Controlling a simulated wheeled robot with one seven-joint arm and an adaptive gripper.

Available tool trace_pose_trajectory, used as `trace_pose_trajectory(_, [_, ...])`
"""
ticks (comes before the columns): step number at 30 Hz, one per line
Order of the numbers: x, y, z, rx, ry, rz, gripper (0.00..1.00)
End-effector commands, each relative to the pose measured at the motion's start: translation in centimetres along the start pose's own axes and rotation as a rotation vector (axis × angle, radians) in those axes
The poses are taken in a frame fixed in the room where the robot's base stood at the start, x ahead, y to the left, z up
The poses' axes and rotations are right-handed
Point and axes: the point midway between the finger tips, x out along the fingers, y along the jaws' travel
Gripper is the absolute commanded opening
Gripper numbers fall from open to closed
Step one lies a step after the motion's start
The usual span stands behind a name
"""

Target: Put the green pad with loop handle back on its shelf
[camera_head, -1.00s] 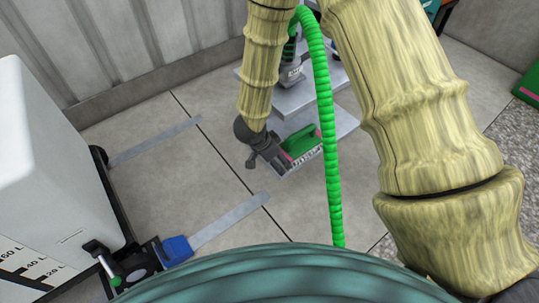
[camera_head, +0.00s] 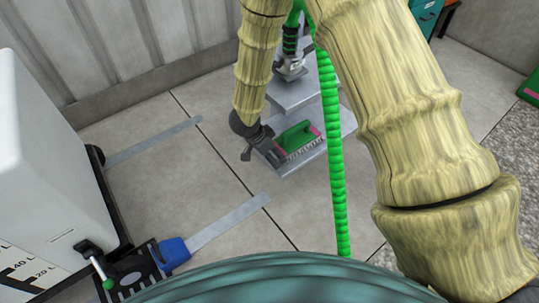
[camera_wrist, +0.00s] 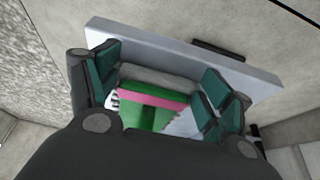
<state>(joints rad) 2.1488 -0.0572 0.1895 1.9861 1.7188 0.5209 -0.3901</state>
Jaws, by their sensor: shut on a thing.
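The green pad with loop handle (camera_head: 296,134) has pink ends and a pale, bristly underside. My gripper (camera_head: 268,150) is shut on its left end in the head view. In the wrist view the green and pink pad (camera_wrist: 142,108) lies between the two fingers of my gripper (camera_wrist: 165,90). In the head view the pad is over a grey shelf board (camera_head: 312,161). I cannot tell whether the pad touches it. The shelf board also shows beyond the fingers in the wrist view (camera_wrist: 180,52). My gripper hides part of the pad.
A white tank (camera_head: 50,170) with a black base and blue fitting (camera_head: 173,250) stands at left. A grey object (camera_head: 291,66) stands on a farther grey level (camera_head: 292,97). A corrugated wall (camera_head: 120,60) is behind. Tiled floor (camera_head: 190,165) left of the shelf is mostly clear.

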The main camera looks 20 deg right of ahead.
Motion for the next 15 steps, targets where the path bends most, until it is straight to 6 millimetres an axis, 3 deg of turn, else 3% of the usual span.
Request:
trace_pose_trajectory(7, [0.04, 0.02, -0.01, 0.001, 0.0, 0.001, 0.54])
trace_pose_trajectory(8, [0.08, 0.02, 0.02, 0.001, 0.0, 0.0, 0.82])
trace_pose_trajectory(9, [0.08, 0.01, 0.01, 0.001, 0.0, 0.0, 0.89])
trace_pose_trajectory(11, [0.08, 0.02, 0.01, 0.001, 0.0, 0.0, 1.0])
trace_pose_trajectory(15, [0.09, 0.02, 0.02, 0.001, 0.0, 0.0, 1.0])
